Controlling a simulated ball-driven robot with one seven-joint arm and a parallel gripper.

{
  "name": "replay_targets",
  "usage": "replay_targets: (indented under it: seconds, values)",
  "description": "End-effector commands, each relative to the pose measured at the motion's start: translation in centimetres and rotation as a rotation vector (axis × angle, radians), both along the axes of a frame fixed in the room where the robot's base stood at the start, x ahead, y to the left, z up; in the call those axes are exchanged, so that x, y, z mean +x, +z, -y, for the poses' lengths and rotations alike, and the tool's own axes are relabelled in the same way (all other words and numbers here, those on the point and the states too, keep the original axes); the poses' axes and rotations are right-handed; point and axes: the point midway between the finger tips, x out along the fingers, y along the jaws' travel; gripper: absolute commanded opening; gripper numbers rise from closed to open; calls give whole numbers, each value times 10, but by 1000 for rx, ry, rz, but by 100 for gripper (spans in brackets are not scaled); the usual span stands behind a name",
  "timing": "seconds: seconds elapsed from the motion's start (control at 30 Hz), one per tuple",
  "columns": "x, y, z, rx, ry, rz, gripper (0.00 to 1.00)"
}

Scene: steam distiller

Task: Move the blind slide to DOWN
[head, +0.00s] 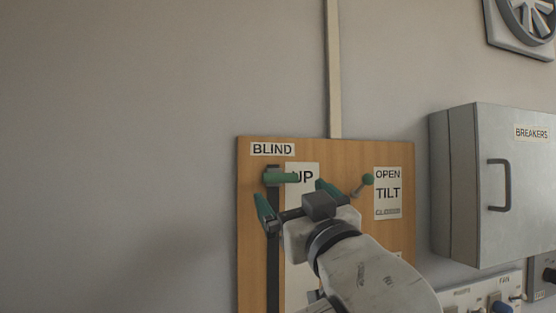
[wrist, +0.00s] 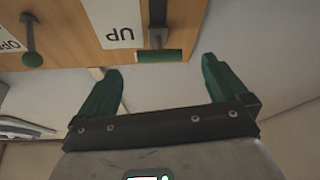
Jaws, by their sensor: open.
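The blind slide is a green bar handle (head: 285,177) on a dark vertical track (head: 273,250) in a wooden board (head: 340,152). It sits near the top of the track, beside the white UP label (head: 303,177). In the wrist view the green handle (wrist: 159,57) appears between and just beyond my fingertips, with the picture upside down. My gripper (head: 289,190) is open, its green fingers spread just in front of and slightly below the handle. I see no contact. My gripper also shows in the wrist view (wrist: 162,68), empty. My wrist hides the middle of the board and any lower label.
A green-knobbed tilt lever (head: 368,179) stands right of the slide, by the OPEN/TILT label (head: 388,192). It also shows in the wrist view (wrist: 32,60). A grey breaker box (head: 470,185) juts out farther right. The wall (head: 120,150) left of the board is clear.

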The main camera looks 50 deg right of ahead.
Motion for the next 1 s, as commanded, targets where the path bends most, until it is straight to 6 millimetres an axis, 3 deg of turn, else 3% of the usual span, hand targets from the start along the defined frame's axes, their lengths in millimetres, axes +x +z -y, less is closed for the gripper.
replay_targets:
  seconds: [0.43,0.87,1.0]
  values:
    - [57,28,33,-1,-2,-1,100]
    - [66,30,37,0,0,0,100]
    - [66,30,37,0,0,0,88]
